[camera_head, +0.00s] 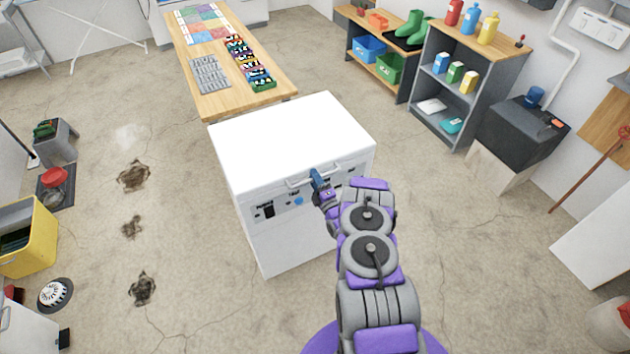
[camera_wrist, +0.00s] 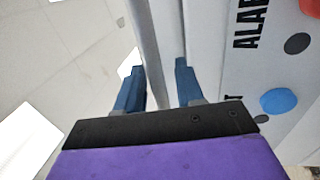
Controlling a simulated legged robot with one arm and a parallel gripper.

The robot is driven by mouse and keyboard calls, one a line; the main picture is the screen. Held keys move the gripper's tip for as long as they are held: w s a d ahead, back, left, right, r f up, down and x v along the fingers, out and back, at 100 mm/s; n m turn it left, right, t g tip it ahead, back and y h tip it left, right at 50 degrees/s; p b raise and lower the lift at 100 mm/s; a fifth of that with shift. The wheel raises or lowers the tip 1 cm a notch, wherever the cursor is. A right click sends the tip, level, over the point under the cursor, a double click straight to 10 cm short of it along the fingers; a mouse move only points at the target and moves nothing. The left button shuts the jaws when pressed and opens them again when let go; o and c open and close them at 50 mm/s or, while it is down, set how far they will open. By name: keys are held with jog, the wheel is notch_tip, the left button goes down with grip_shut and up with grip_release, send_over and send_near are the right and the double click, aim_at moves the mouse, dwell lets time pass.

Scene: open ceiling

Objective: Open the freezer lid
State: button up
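The white chest freezer (camera_head: 292,140) stands on the floor in front of me with its lid down. A bar handle (camera_head: 300,184) runs along the front edge of the lid. My gripper (camera_head: 316,178) is at the right part of this handle. In the wrist view the two blue fingers of my gripper (camera_wrist: 156,82) are apart, with the grey handle bar (camera_wrist: 148,50) passing between them. A gap shows between the bar and the right finger. The freezer's front panel (camera_wrist: 225,60) with lettering and a blue button (camera_wrist: 278,102) lies at the right.
A wooden table (camera_head: 270,97) with colourful items stands behind the freezer. A grey shelf (camera_head: 425,105) with bottles and a dark cabinet (camera_head: 520,125) stand at the right. A yellow bin (camera_head: 35,235) is at the left. Floor beside the freezer is mostly clear.

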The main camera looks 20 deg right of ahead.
grip_shut()
dwell(0.4)
